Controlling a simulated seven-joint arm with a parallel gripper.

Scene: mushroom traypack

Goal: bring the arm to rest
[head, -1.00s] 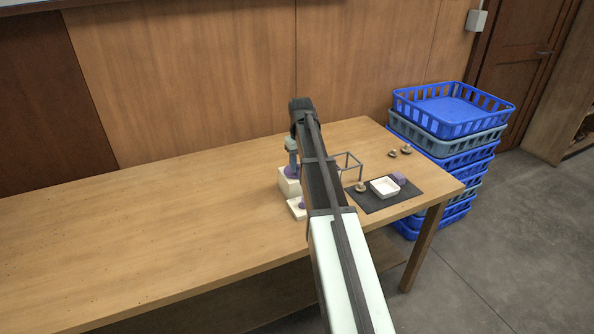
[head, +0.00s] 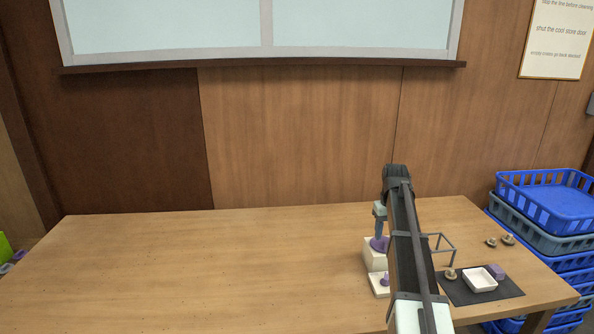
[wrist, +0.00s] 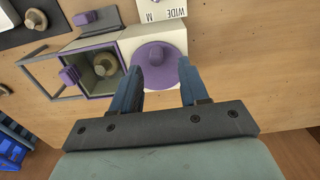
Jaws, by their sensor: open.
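My gripper (head: 380,226) is at the end of the arm, pointing down over the right part of the table. In the wrist view its two blue fingers (wrist: 158,80) are apart, and no item is clamped between them. A purple round piece (wrist: 157,66) on a white block (wrist: 173,32) shows just beyond and between the fingertips. Whether the fingers touch it I cannot tell. The head view shows this white block (head: 374,255) below my gripper. The arm hides part of the area behind it.
A thin grey frame (head: 453,250) stands right of the arm. A dark mat (head: 507,289) holds a white tray (head: 480,286), a purple block (head: 497,271) and a mushroom (head: 450,274). Two mushrooms lie behind. Blue crates (head: 545,205) stand at right. The table's left (head: 180,270) is clear.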

